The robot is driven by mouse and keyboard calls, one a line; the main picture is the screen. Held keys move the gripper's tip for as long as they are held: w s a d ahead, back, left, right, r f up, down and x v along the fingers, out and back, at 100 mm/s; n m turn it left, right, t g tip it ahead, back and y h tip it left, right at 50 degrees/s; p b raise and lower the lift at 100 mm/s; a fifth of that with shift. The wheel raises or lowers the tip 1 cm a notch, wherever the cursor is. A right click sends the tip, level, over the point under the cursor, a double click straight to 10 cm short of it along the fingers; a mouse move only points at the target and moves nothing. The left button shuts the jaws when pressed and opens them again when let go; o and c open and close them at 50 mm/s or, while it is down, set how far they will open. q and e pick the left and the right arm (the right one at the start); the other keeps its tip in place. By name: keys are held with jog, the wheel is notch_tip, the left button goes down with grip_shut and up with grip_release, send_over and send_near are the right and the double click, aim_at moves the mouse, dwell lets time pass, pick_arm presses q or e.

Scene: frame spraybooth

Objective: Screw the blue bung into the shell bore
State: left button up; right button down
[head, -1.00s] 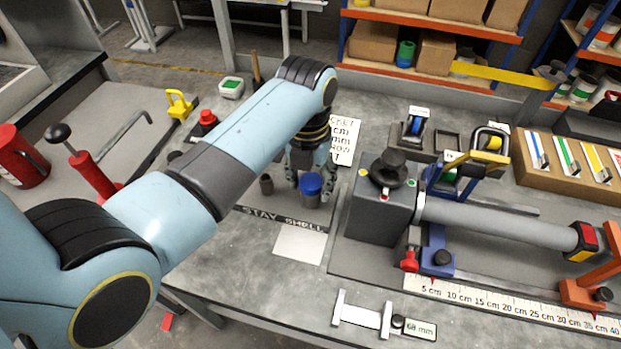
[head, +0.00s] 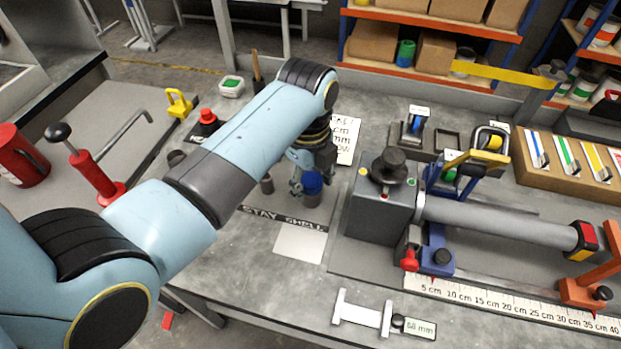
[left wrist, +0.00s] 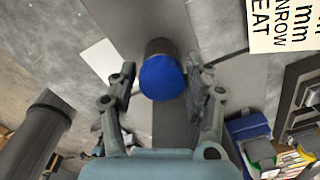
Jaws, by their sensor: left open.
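The blue bung (head: 312,188) stands upright on the grey board by the STAY SHELL strip, with a blue top and a darker grey body. In the left wrist view its blue top (left wrist: 161,78) sits between my fingers. My left gripper (head: 313,174) is open, pointing down, with one finger on each side of the bung; its fingers also show in the left wrist view (left wrist: 162,74). I cannot tell whether they touch it. A long grey tube (head: 500,222), apparently the shell, lies level in the fixture to the right. Its bore is not visible. My right gripper is out of view.
A small grey cylinder (head: 267,184) stands just left of the bung. The grey fixture block (head: 380,213) with a black knob is close on the right. A caliper-like gauge (head: 362,313) and ruler (head: 520,302) lie in front. A white card (head: 300,243) lies nearby.

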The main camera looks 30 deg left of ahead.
pick_arm(q)
jog(key=n, duration=0.6)
jog(key=shift+n, duration=0.4)
jog(key=n, duration=0.3)
jog(key=shift+d+n, duration=0.1)
jog(key=shift+n, duration=0.2)
jog(key=n, duration=0.3)
jog(key=shift+n+y, duration=0.3)
jog(key=shift+n, duration=0.1)
jog(key=shift+c, duration=0.4)
jog(key=c, duration=0.7)
jog(key=shift+c, duration=1.1)
jog(key=shift+m, duration=0.7)
grip_shut()
jog(key=m, duration=0.3)
